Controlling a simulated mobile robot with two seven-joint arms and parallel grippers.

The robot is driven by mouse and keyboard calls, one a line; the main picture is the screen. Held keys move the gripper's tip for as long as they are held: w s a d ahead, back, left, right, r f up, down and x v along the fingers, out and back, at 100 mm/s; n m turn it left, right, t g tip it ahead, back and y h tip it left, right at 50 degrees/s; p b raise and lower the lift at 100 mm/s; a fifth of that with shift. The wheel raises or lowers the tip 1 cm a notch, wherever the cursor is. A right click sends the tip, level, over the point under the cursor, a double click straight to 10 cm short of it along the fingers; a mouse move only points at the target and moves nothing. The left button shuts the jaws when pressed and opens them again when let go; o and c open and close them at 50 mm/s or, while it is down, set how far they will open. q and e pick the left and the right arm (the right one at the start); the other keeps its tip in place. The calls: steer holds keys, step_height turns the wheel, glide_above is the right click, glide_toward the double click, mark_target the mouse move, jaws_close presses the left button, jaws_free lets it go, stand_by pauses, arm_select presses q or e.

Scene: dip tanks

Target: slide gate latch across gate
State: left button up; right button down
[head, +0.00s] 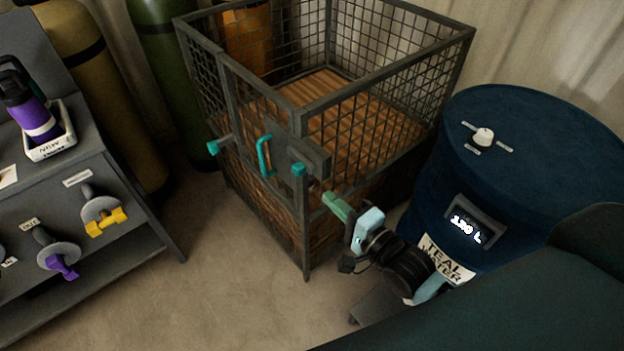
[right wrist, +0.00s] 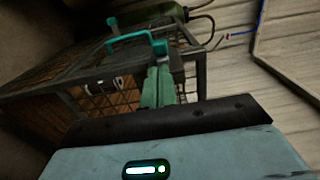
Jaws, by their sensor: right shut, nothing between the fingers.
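The wire cage (head: 388,87) has its gate (head: 250,120) on the left front face. A teal pull handle (head: 265,155) stands on the gate; a teal handle also shows in the right wrist view (right wrist: 128,40). A teal latch knob (head: 299,170) sits below a grey block (head: 308,155) at the front corner post. Another teal knob (head: 213,147) sticks out at the gate's left side. My right gripper (head: 332,200) is shut and empty, just right of and below the corner knob, apparently apart from it. Its closed green fingers (right wrist: 157,86) point toward the cage. My left gripper is out of view.
A blue drum (head: 520,150) with a display stands right of the cage, close to my right arm. A dark panel (head: 95,190) with yellow and purple valve handles stands at the left. Gas cylinders (head: 170,70) stand behind. The floor (head: 215,270) before the gate is clear.

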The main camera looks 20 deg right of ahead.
mark_target(302, 172)
steer(key=x, duration=0.7)
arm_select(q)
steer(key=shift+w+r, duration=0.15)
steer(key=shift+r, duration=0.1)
arm_select(e)
steer(key=shift+w, duration=0.15)
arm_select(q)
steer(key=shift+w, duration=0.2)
arm_select(e)
steer(key=x, duration=0.4)
steer(key=shift+w+a+f, duration=0.1)
steer(key=shift+w, duration=0.15)
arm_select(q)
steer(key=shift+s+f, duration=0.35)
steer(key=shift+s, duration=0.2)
arm_select(e)
steer(key=shift+r, duration=0.2)
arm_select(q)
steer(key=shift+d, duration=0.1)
arm_select(e)
steer(key=shift+s, duration=0.15)
